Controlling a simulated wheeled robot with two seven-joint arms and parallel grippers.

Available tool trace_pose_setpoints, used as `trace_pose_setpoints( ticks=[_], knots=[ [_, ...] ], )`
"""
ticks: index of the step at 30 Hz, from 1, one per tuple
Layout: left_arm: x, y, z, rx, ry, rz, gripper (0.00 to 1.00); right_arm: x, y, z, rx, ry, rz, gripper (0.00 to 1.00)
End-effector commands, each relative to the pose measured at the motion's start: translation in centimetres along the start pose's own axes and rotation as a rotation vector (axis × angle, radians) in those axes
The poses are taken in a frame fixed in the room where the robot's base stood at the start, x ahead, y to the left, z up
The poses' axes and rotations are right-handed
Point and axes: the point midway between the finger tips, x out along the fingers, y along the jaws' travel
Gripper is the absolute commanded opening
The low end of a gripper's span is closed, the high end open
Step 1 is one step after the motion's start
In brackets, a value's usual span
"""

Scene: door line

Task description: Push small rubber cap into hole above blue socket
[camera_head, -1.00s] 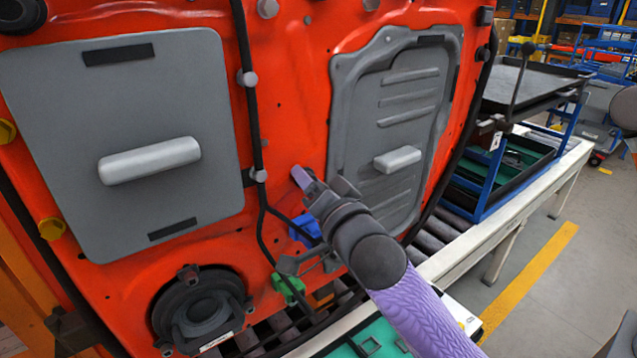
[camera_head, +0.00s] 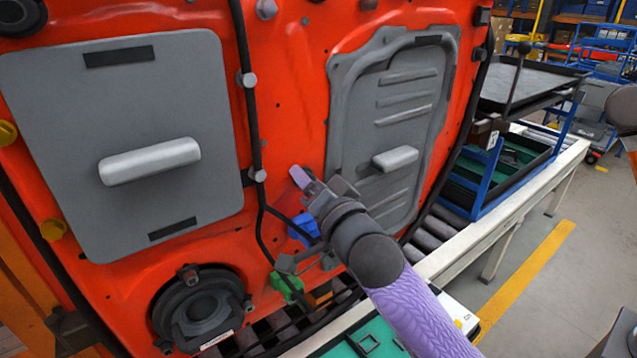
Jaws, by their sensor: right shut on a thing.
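The red door panel (camera_head: 280,130) stands upright in front of me. The blue socket (camera_head: 302,229) sits on its lower middle, partly behind my right gripper. My right gripper (camera_head: 307,184) reaches in from the lower right, just above the blue socket, with its tip at or very near the panel. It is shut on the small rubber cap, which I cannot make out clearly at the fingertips. The hole above the socket is hidden behind the gripper tip. My left gripper is not in view.
A black cable (camera_head: 257,140) runs down the door beside the gripper. A green connector (camera_head: 287,287) and a round black speaker (camera_head: 203,307) sit lower. A conveyor rail (camera_head: 500,225) lies to the right.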

Motion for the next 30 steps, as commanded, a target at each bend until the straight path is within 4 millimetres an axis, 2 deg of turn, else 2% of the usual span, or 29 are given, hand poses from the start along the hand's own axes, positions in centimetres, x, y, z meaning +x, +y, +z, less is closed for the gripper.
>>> trace_pose_setpoints(
  ticks=[1, 17, 30],
  knots=[
    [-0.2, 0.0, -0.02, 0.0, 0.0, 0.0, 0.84, 0.2, -0.6, -1.22, -0.007, 0.025, -0.013, 0.0],
    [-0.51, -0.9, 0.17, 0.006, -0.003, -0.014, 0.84, 0.42, -0.49, -1.18, -0.007, 0.026, -0.012, 0.0],
    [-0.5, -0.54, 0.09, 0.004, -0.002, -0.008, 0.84, 0.42, -0.47, -1.17, -0.006, 0.025, -0.011, 0.0]
  ],
)
